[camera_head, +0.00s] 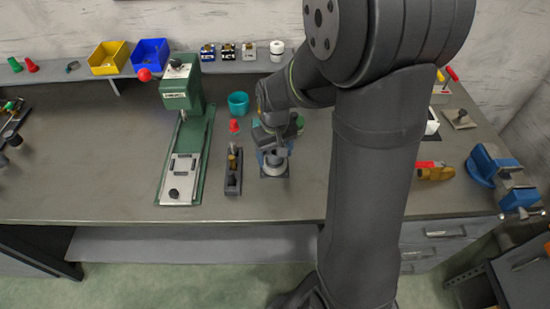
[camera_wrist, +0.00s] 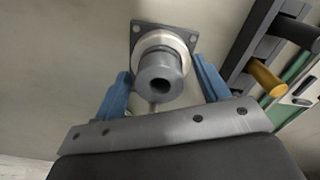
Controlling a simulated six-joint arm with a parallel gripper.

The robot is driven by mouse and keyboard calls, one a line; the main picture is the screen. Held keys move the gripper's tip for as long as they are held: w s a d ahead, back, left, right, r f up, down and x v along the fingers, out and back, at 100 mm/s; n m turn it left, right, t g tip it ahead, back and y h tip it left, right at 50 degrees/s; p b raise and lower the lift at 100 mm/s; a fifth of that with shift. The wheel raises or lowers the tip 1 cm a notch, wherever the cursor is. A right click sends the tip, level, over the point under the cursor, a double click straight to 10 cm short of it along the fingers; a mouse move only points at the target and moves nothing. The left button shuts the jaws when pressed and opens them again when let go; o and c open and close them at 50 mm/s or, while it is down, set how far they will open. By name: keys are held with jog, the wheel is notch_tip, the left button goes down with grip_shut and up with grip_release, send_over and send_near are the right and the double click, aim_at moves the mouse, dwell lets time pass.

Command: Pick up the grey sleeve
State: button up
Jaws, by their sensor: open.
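The grey sleeve (camera_wrist: 160,82) is a short cylinder with a dark hole in its end, seen end-on in the wrist view. It sits in a pale round collar on a square grey plate (camera_wrist: 136,31) with corner holes. In the head view the sleeve (camera_head: 275,157) stands on the bench just below my wrist, partly unclear. My gripper (camera_wrist: 161,68) is open, with one blue finger on each side of the sleeve. A gap seems to show beside the left finger; contact on the right I cannot tell.
A dark fixture (camera_head: 233,180) with upright pegs stands close on the left; its brass peg (camera_wrist: 265,76) shows in the wrist view. Beyond are a green press (camera_head: 180,90), a teal cup (camera_head: 238,103) and a red cone (camera_head: 234,126). A blue vise (camera_head: 485,163) is far right.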

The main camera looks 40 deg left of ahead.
jog(key=shift+c, duration=0.5)
jog(key=c, duration=1)
